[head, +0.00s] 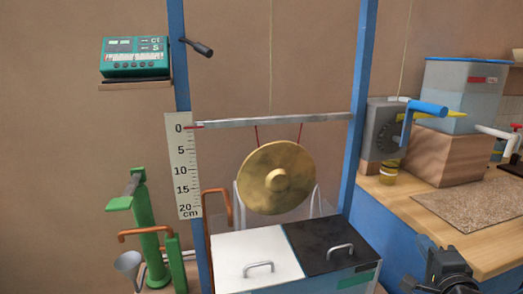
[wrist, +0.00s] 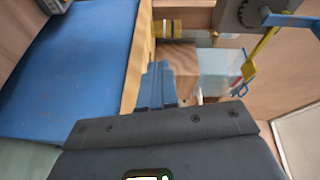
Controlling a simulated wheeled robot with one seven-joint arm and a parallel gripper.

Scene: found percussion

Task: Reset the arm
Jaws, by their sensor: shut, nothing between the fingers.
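My gripper (wrist: 157,68) shows in the wrist view as two blue fingers pressed together, shut with nothing between them. Its tips point toward the wooden block (wrist: 176,56) and the bench edge; whether they touch anything I cannot tell, but they look clear. In the head view a black part of my arm (head: 450,272) shows at the bottom right, in front of the bench's blue side. The fingers cannot be made out there.
A brass gong (head: 276,178) hangs from a bar between blue posts, above a white-and-black-topped cabinet (head: 258,258). A grey crank box (head: 382,130) and a clear bin (head: 462,90) stand at the wooden bench (head: 425,205). A green pump (head: 143,222) stands left.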

